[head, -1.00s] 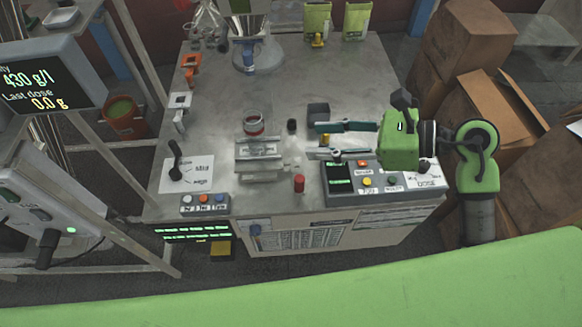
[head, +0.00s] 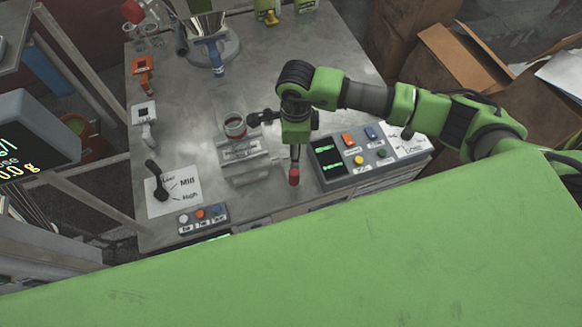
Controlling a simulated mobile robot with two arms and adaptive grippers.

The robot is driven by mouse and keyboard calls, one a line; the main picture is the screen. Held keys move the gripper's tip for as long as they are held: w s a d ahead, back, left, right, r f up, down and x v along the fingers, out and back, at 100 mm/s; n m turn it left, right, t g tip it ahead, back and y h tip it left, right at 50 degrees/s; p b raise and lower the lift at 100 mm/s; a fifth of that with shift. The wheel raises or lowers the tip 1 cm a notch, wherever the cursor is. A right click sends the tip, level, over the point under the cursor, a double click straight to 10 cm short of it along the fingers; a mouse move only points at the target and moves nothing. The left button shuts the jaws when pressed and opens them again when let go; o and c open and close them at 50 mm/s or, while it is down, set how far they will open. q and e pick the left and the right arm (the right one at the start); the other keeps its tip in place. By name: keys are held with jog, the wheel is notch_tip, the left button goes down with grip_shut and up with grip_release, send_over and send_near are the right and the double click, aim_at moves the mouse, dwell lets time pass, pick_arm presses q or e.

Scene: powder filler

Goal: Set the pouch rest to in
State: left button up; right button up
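A metal bracket-like fixture with a small label plate (head: 240,150) stands mid-table; I take it for the pouch rest, but its lettering is too small to read. A red knob (head: 294,177) is just right of it, near the table's front edge. My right gripper (head: 295,163) points down directly over the red knob. Its fingers are seen edge-on and look narrow, so I cannot tell whether they are open, shut, or touching the knob. The wrist hides the table behind. My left gripper is not in view.
A control panel (head: 345,170) with buttons and green displays is close right of my gripper. A dark lever (head: 157,181) on a Mid/High label and a button strip (head: 203,217) are at left. A red-rimmed cup (head: 234,127) stands behind the fixture. Cardboard boxes (head: 459,72) are behind right.

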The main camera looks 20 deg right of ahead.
aim_at(295, 172)
notch_tip(295, 172, down, 12)
jog(key=shift+s+d+f+p, duration=0.1)
jog(key=shift+s+f+p, duration=0.1)
jog(key=shift+p, duration=0.8)
jog(key=shift+w+f, duration=0.1)
jog(key=shift+f, duration=0.6)
jog(key=shift+c, duration=0.3)
grip_shut()
